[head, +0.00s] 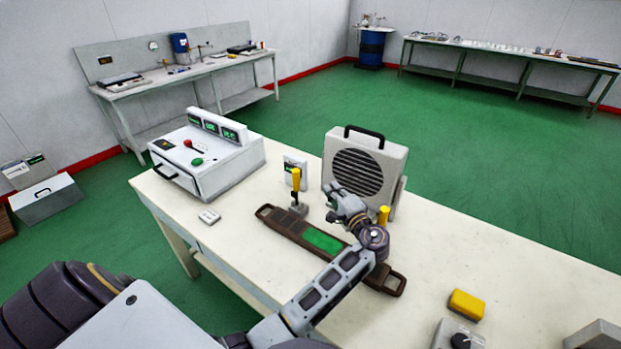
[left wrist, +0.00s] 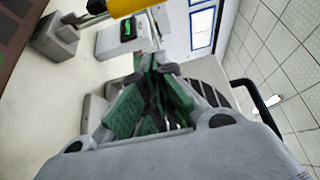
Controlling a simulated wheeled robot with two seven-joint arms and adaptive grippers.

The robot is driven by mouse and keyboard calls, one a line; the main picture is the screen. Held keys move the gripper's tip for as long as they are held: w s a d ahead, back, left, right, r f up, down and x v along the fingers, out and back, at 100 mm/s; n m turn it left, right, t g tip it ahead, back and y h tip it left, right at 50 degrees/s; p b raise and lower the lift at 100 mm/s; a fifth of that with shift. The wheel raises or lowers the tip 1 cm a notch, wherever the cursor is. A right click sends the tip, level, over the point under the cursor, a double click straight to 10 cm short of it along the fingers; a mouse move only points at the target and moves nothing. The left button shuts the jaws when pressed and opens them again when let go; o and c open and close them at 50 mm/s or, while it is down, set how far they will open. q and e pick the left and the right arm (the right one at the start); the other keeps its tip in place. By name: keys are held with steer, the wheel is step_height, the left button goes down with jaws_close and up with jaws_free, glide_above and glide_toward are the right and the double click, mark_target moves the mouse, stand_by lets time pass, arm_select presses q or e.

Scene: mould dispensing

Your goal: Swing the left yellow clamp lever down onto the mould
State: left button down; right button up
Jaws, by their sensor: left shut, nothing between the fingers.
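The mould (head: 281,222) is a long brown plate with handle ends and a green panel (head: 322,239), lying on the pale table. The left yellow clamp lever (head: 296,180) stands upright on its grey base behind the mould's left part. The right yellow lever (head: 384,214) also shows upright, partly hidden by my arm. My left gripper (head: 332,188) is shut and empty, above the table to the right of the left lever and apart from it. In the left wrist view its green-padded fingers (left wrist: 160,72) meet at the tips, and a yellow lever (left wrist: 127,7) crosses the top edge.
A grilled grey box with a black handle (head: 365,170) stands close behind my left gripper. A white control box (head: 208,155) stands at the table's left end. A small white device (head: 295,170) stands behind the left lever. A yellow block (head: 466,304) lies at right.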

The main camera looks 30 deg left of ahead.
mark_target(296, 188)
steer(key=shift+s, duration=0.15)
arm_select(q)
steer(key=w+a+p, duration=0.2)
steer(key=a+p, duration=0.1)
steer(key=a, duration=0.6)
steer(key=shift+a, duration=0.15)
arm_select(e)
steer(key=shift+s+a+r, duration=0.4)
steer(key=shift+a+r, duration=0.3)
steer(key=shift+r, duration=0.1)
steer(key=shift+s+a+r, duration=0.4)
steer(key=shift+a+r, duration=0.25)
steer(key=shift+r, duration=0.1)
steer(key=shift+d, duration=0.1)
arm_select(q)
steer(key=shift+s, duration=0.1)
arm_select(e)
steer(key=shift+d+f, duration=0.1)
steer(key=shift+f, duration=0.05)
